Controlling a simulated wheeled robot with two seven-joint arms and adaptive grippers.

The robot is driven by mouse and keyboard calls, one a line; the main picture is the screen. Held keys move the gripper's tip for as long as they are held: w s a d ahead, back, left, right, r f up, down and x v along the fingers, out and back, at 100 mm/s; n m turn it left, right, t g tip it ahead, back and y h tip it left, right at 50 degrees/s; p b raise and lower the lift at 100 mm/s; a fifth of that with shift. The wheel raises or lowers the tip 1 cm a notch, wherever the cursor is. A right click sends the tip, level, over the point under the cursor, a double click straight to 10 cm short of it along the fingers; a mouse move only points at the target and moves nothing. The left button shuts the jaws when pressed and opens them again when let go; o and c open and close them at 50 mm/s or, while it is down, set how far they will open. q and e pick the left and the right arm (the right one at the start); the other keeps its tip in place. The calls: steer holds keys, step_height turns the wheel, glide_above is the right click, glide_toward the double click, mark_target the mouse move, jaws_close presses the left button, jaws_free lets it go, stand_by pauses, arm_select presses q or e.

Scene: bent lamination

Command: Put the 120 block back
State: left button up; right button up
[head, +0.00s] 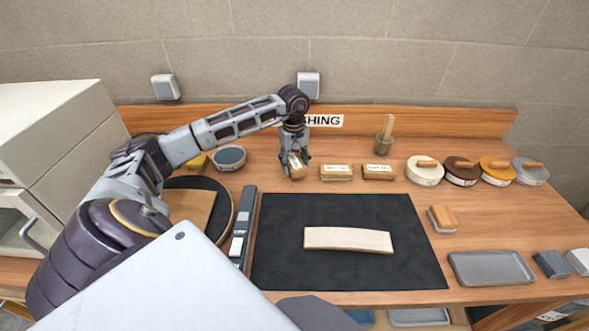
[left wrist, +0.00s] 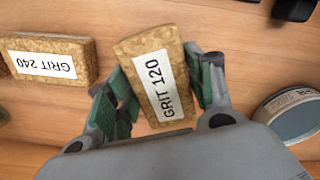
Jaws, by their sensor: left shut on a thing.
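The 120 block (left wrist: 157,78) is a cork-brown block with a white label reading GRIT 120. In the left wrist view it sits between the green-padded fingers of my left gripper (left wrist: 160,90), which is shut on it. In the head view my left gripper (head: 295,158) holds the 120 block (head: 296,166) at the back of the bench, left of two similar blocks. Whether the block touches the wood is hard to tell. The GRIT 240 block (left wrist: 50,58) lies beside it and also shows in the head view (head: 336,173). My right gripper does not show.
Another labelled block (head: 378,172) lies right of the 240 block. A black mat (head: 290,260) with a pale curved wooden piece (head: 348,240) lies in front. Several lidded round tins (head: 424,171) stand at the right.

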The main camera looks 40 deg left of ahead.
arm_select(q)
steer(key=shift+f, duration=1.4)
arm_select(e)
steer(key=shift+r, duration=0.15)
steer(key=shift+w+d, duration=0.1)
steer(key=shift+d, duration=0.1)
arm_select(q)
steer(key=shift+f, duration=0.1)
steer(key=o, duration=0.9)
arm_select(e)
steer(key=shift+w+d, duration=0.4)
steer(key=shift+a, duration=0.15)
